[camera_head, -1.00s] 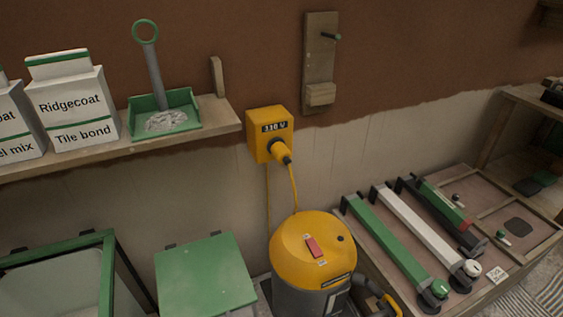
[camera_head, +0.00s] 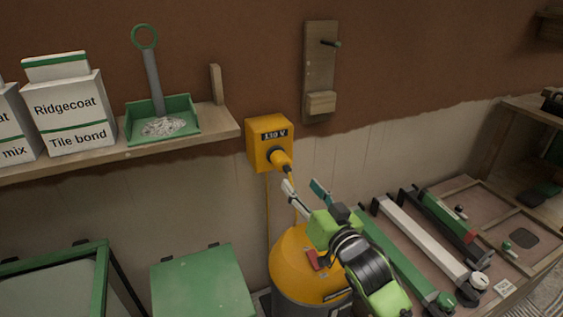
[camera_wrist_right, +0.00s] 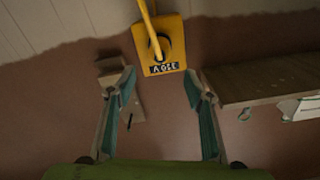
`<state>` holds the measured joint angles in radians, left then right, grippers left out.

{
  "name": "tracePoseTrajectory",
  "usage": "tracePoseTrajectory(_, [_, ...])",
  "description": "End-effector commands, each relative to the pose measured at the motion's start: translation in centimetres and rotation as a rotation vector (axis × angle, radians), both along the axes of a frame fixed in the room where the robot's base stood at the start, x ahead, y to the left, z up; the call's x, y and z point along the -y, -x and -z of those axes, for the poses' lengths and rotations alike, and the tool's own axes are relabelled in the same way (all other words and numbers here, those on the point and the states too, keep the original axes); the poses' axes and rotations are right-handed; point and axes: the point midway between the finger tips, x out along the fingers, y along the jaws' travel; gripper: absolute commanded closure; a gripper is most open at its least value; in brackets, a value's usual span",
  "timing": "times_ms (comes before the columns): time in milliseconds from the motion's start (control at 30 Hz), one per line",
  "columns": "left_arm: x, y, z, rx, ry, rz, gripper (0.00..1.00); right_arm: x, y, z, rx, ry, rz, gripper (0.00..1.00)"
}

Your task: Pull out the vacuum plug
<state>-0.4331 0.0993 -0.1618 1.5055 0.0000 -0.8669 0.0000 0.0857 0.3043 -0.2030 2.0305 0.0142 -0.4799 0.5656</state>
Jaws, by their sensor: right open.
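The yellow plug (camera_head: 280,158) sits in the yellow wall socket box (camera_head: 259,150), which is marked as a voltage outlet. Its cord runs down to the yellow and grey vacuum (camera_head: 286,270). My right gripper (camera_head: 305,187) is open and empty, below and slightly right of the plug, above the vacuum. It hides part of the cord and of the vacuum's top. In the right wrist view the socket box (camera_wrist_right: 174,65) appears upside down ahead of the open fingers (camera_wrist_right: 162,88), with the plug (camera_wrist_right: 155,45) on it. The fingers do not touch the plug. My left gripper is not in view.
A shelf (camera_head: 215,133) left of the socket holds white bags (camera_head: 68,112) and a green dustpan (camera_head: 162,122). A wooden bracket (camera_head: 320,70) hangs above right. A green box lid (camera_head: 203,285) is at lower left.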

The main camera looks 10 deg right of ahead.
Motion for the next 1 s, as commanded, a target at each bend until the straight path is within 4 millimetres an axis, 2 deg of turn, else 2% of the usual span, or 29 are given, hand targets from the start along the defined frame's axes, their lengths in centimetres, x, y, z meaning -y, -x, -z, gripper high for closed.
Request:
tracePoseTrajectory(167, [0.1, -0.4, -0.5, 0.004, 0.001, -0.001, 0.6, -0.4, -2.1, 0.0, 0.002, 0.0, 0.001, 0.53])
tracePoseTrajectory(600, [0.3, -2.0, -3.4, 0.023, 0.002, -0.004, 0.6, -2.1, -10.6, 0.1, -0.001, 0.002, 0.001, 0.53])
tracePoseTrajectory(800, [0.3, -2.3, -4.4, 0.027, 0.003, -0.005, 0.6, -2.5, -12.6, 0.1, -0.001, 0.001, 0.001, 0.53])
tracePoseTrajectory(1000, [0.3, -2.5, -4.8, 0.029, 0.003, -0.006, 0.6, -2.6, -13.2, 0.1, -0.002, 0.002, 0.0, 0.53])
